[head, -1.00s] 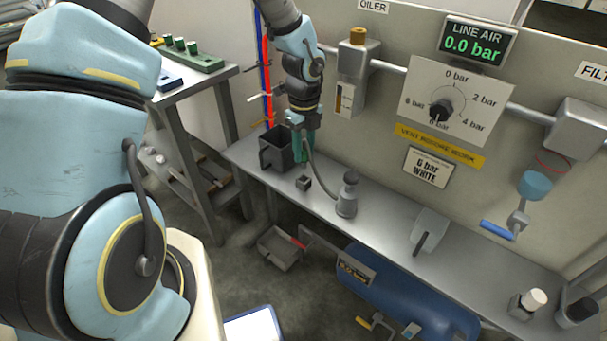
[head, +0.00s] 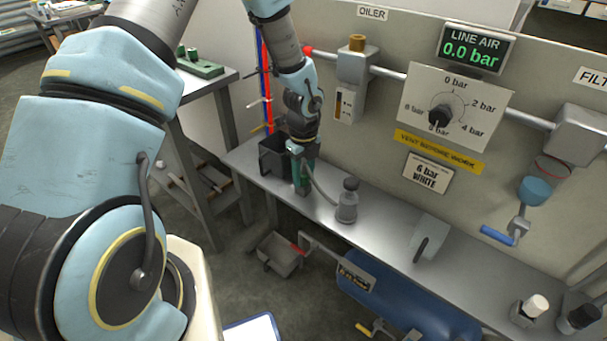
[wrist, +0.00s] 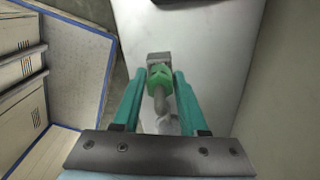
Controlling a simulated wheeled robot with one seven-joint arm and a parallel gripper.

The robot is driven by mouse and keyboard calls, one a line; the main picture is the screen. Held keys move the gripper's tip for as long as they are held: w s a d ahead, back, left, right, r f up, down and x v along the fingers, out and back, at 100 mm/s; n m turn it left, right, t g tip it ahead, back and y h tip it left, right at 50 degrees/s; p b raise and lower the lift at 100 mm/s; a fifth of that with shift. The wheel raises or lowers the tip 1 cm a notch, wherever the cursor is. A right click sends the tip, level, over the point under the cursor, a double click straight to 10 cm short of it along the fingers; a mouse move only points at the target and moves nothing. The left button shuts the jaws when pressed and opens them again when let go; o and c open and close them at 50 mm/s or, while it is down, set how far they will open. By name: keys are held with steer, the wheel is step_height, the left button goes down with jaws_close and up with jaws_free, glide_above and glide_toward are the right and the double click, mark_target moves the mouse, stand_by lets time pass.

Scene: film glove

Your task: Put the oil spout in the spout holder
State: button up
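My gripper (head: 303,181) is low over the left part of the metal bench. Its teal fingers, also seen in the wrist view (wrist: 160,78), are closed around the green collar of the oil spout (wrist: 160,77). The spout's grey curved tube (head: 322,192) bends down to the right in the head view.
A dark open bin (head: 270,160) stands left of the gripper. A grey bottle (head: 347,203) stands close to its right, near the tube's end. The wall panel (head: 385,165) rises behind the bench.

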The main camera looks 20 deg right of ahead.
mark_target(303, 173)
steer(key=o, duration=0.3)
step_height(303, 173, up, 12)
steer(key=shift+r, duration=0.2)
stand_by(0.4)
steer(key=s+a+r+n, duration=0.1)
steer(key=a+r+n, duration=0.2)
steer(key=a+n, duration=0.7)
steer(key=s+a+r+n+t, duration=0.1)
steer(key=a+r+n, duration=0.2)
steer(key=a+n, duration=0.7)
steer(key=s+a+r+n, duration=0.2)
steer(key=a+r+n, duration=0.2)
steer(key=a+n, duration=0.6)
steer(key=shift+a+n+t, duration=0.1)
steer(key=shift+n+t, duration=0.2)
steer(key=shift+n, duration=0.4)
